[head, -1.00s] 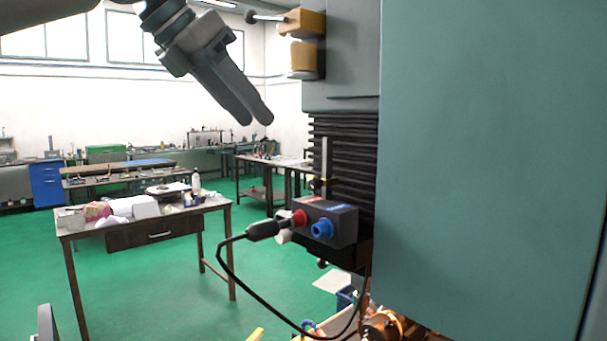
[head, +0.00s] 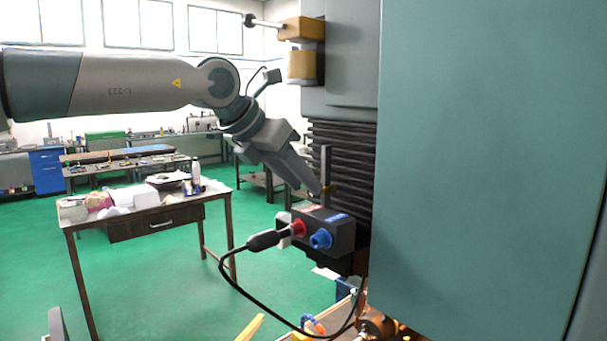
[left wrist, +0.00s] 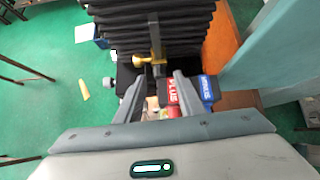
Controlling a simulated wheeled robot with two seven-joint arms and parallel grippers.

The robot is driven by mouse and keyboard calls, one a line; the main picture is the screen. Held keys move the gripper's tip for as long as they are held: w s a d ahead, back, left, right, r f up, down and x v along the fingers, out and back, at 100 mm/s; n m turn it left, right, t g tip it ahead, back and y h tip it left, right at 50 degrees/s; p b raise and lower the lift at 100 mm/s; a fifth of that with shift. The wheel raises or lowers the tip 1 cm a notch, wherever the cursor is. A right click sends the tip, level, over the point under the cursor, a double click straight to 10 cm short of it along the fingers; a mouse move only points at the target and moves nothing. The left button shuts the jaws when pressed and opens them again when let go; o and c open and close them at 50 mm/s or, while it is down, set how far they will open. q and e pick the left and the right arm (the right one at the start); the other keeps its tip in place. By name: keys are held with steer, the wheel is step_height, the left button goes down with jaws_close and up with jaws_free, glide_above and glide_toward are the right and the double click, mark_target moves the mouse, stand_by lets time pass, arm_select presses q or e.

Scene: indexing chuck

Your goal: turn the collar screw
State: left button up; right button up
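The collar screw is a small brass-yellow screw (head: 331,188) on a grey upright rod (head: 326,165), above a dark terminal box (head: 342,235). In the left wrist view the yellow screw (left wrist: 141,62) sticks out to the left of the rod (left wrist: 156,38). My left gripper (head: 317,190) points down at the rod and screw; its tips partly hide them in the head view. In the left wrist view its two fingers (left wrist: 159,78) are apart, with the screw and rod just beyond the tips. I see nothing held, and contact cannot be told. My right gripper is not in view.
The box carries a red plug (head: 299,228) with a black cable (head: 232,285) and a blue knob (head: 321,239). Black bellows (head: 345,150) stand behind the rod. A large green-grey panel (head: 475,170) blocks the right side. A work table (head: 155,230) stands at left.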

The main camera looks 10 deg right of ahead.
arm_select(q)
steer(key=shift+x, duration=0.75)
